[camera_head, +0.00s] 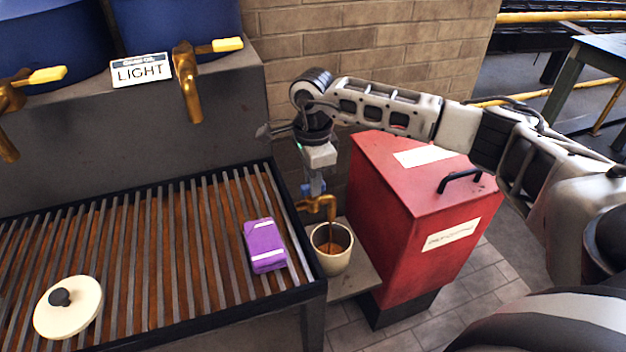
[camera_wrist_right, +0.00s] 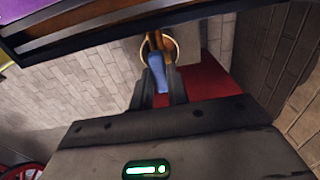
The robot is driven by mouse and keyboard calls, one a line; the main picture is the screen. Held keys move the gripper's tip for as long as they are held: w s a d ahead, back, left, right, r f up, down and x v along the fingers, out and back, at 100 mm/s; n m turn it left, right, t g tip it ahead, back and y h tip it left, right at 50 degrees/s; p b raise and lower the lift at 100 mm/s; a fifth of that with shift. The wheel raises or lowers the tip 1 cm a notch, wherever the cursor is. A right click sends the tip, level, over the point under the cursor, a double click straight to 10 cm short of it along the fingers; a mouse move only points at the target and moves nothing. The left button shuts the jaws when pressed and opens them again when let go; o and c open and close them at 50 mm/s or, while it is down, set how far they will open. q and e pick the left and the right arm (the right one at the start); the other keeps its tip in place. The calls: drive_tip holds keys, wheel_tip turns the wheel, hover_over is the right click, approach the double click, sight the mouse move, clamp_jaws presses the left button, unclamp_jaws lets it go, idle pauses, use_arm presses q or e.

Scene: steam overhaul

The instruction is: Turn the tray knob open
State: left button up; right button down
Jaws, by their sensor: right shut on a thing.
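The tray knob is a blue handle (camera_wrist_right: 158,75) on a brass tap (camera_head: 317,204) at the right front edge of the drip tray (camera_head: 318,288). My right gripper (camera_head: 314,180) comes down on it from above. In the right wrist view its two fingers (camera_wrist_right: 159,88) lie on either side of the blue handle and are shut on it. A cream cup (camera_head: 334,262) stands under the spout with brown inside. A thin brown line runs from the spout into the cup, like a stream. My left gripper is not in view.
A purple pack (camera_head: 264,246) and a cream lid (camera_head: 68,308) lie on the tray's slats. The cup stands on a small shelf (camera_head: 352,281) beside a red cabinet (camera_head: 425,230). Blue drums with yellow-handled brass taps (camera_head: 187,82) stand behind a LIGHT sign (camera_head: 141,71).

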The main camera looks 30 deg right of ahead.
drive_tip(key=shift+w+r, duration=0.1)
idle(0.3)
drive_tip(key=c, duration=1.4)
unclamp_jaws()
drive_tip(key=shift+o, duration=0.2)
wheel_tip(320, 180, up, 16)
